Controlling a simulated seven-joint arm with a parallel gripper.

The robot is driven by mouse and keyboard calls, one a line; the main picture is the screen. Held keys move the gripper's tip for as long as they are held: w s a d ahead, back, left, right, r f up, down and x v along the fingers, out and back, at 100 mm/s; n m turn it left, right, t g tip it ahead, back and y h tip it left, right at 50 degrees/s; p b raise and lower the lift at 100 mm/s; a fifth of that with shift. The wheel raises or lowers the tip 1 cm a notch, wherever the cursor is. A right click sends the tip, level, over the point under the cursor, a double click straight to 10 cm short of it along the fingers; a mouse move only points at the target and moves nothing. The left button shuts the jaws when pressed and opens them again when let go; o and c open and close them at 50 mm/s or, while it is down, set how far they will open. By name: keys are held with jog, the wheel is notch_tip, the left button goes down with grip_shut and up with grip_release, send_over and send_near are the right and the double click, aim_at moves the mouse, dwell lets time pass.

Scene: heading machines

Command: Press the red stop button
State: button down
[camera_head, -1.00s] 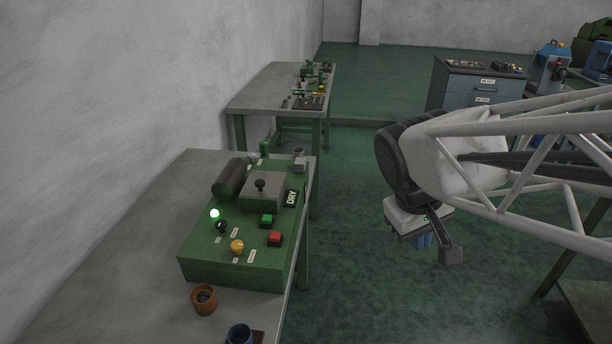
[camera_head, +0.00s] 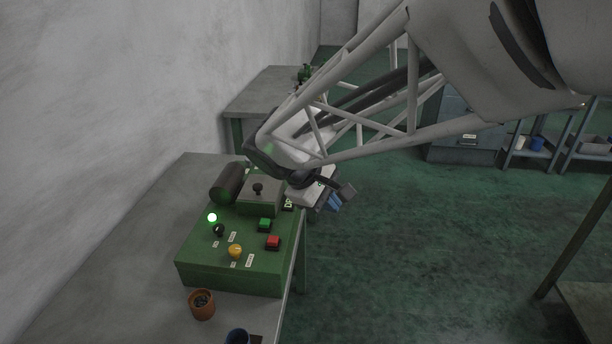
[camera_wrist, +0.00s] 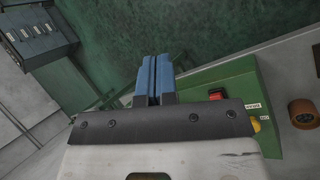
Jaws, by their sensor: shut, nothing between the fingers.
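The red stop button (camera_head: 273,242) sits on the near right part of the green control box (camera_head: 225,273). In the wrist view the red button (camera_wrist: 217,94) shows just right of my fingers, partly hidden by the gripper's dark front plate. My gripper (camera_head: 334,203) is above and to the right of the box's far right part, off its edge, apart from the button. In the wrist view the blue fingers of my gripper (camera_wrist: 154,62) are together with nothing between them. The green button (camera_head: 265,224) is just behind the red one.
The floor to the right is open.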

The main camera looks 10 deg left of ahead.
aim_at(272, 241)
jog(key=w+a+f+n+t, duration=0.1)
jog(key=a+n, duration=0.1)
jog(key=a, duration=0.4)
jog(key=w+a+f+n+t+h, duration=0.1)
jog(key=w+a+n, duration=0.1)
jog(key=a, duration=0.5)
jog(key=shift+a+f+t, duration=0.2)
jog(key=shift+f+t, duration=0.05)
jog(key=shift+t, duration=0.05)
jog(key=shift+f, duration=0.25)
jog(key=shift+f, duration=4.2)
jog(key=shift+f, duration=0.95)
jog(key=shift+r, duration=1)
